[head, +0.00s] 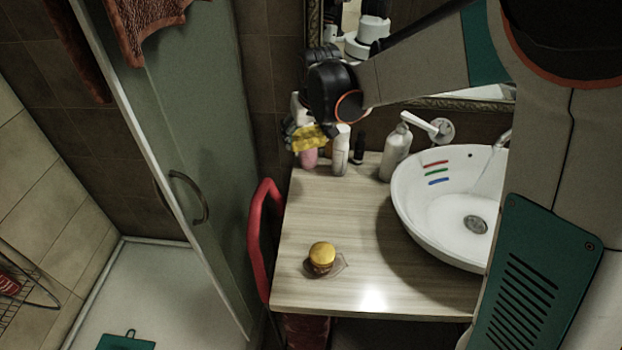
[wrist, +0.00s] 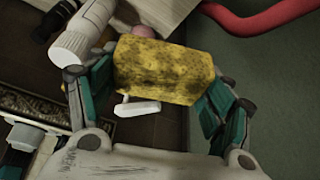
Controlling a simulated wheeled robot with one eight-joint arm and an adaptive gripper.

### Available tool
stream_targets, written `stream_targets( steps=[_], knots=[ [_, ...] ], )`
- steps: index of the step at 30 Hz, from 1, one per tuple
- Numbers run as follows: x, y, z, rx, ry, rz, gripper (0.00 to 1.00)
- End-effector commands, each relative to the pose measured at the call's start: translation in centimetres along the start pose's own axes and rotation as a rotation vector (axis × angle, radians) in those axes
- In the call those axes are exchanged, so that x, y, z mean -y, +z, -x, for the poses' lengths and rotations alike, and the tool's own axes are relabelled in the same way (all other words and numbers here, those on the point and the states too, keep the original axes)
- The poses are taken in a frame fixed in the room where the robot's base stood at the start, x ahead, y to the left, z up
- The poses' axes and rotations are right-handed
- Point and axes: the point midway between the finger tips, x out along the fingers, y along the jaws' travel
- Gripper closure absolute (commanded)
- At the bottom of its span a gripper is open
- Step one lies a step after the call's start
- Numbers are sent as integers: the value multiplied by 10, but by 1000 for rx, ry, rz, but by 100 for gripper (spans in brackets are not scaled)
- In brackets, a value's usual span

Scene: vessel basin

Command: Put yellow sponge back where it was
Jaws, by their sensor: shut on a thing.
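The yellow sponge (wrist: 165,70) is blotched with dark stains. My gripper (wrist: 158,88) is shut on it, with a teal finger on each side in the wrist view. I cannot tell whether the sponge touches the pink bottle.
The white basin (head: 450,205) with coloured stripes is at right. A yellow-lidded jar (head: 322,257) stands near the front. A red rail (head: 258,235) runs along the left edge.

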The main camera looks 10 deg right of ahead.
Motion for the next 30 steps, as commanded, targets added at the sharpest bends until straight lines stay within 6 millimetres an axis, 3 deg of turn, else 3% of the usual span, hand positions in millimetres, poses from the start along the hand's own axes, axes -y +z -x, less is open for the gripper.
stream_targets(
  steps=[3,12,16,25,30],
  knots=[
    [0,13,-32,0,0,0,61],
    [0,40,-98,0,0,-1,61],
    [0,49,-117,0,0,-1,61],
    [0,56,-136,0,0,-1,61],
    [0,66,-160,0,0,-1,61]
  ],
)
